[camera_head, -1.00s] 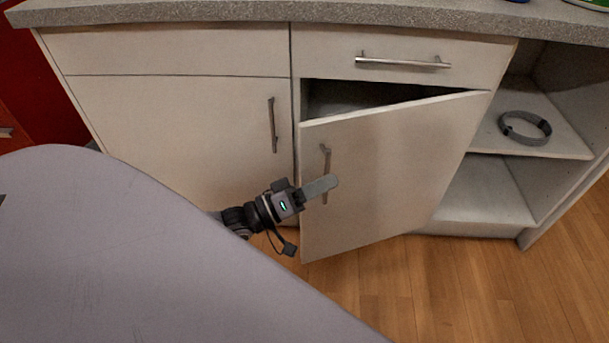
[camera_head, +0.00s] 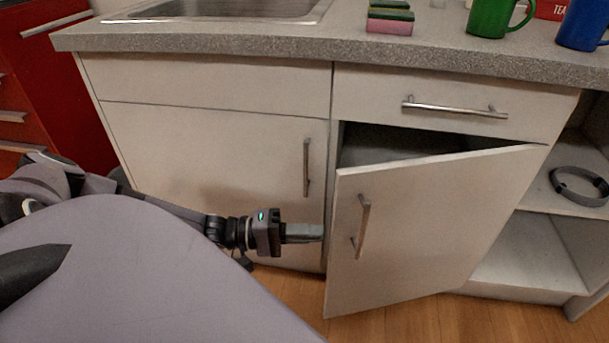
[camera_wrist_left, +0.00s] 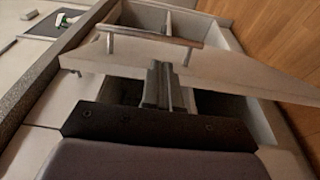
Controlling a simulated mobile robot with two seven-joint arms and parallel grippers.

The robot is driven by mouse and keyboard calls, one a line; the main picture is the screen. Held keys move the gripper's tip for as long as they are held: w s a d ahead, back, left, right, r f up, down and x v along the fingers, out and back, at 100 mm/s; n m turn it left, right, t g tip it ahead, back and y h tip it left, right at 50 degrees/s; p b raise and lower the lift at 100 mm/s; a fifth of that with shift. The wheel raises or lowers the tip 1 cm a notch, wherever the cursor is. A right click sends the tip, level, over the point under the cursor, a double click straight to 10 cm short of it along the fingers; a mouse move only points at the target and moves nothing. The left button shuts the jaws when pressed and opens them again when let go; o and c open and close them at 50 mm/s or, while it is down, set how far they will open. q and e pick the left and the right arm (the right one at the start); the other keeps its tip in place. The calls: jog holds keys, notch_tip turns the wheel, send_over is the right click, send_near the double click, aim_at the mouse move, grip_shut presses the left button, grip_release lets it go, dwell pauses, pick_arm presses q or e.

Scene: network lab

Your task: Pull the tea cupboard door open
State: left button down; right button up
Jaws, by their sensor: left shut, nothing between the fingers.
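The tea cupboard door (camera_head: 425,225) is a pale panel standing ajar, its free left edge swung out and a dark gap above its top edge. Its upright metal handle (camera_head: 361,226) is near that free edge. My left gripper (camera_head: 316,232) is shut and empty, its fingers pointing right at the door's free edge, left of the handle. In the left wrist view the closed fingers (camera_wrist_left: 163,82) lie by the door's edge (camera_wrist_left: 235,75), with the handle (camera_wrist_left: 150,38) beyond. I cannot tell whether they touch the door. My right gripper is not in view.
A closed cupboard door (camera_head: 210,160) is to the left, and a closed drawer (camera_head: 450,95) is above the open door. Open shelves with a grey cable coil (camera_head: 580,187) are at right. Mugs and sponges stand on the countertop (camera_head: 250,42). The wooden floor in front is clear.

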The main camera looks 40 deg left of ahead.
aim_at(337, 233)
pick_arm(q)
jog(key=b+x, duration=0.1)
jog(key=x, duration=0.4)
jog(key=shift+w+d, duration=0.5)
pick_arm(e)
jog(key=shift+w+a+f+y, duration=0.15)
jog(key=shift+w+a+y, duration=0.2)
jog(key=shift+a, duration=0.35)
pick_arm(q)
jog(key=shift+d, duration=0.1)
